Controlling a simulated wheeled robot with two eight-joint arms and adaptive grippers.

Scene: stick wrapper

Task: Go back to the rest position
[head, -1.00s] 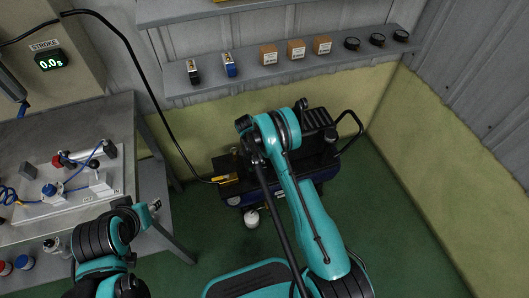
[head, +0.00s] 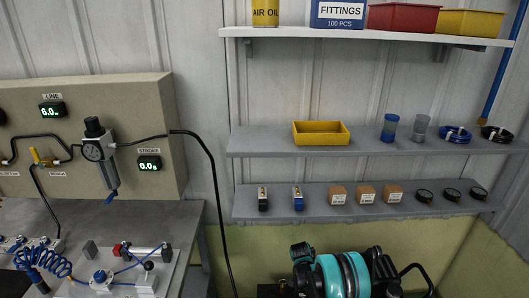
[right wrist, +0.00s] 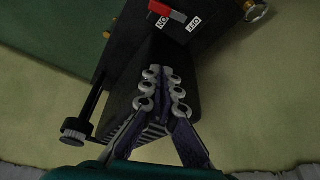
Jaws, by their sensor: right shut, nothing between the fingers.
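My right gripper (right wrist: 162,90) shows in the right wrist view with its fingertips nearly together and nothing between them. Behind the fingers is a black box with a red switch (right wrist: 172,14) and ON/OFF labels. I cannot tell whether the fingers touch the box. In the head view, a teal and black part of my right arm shows at the bottom edge, in front of the compressor, whose black handle (head: 428,274) sticks out on the right. The right fingers are hidden there. My left gripper is not in view.
A bench (head: 190,222) with a pneumatic board (head: 150,284) stands at the left below a gauge panel (head: 170,110). Wall shelves (head: 270,142) hold a yellow bin (head: 320,134), small boxes and black rings. A black hose (head: 207,150) hangs between bench and shelves.

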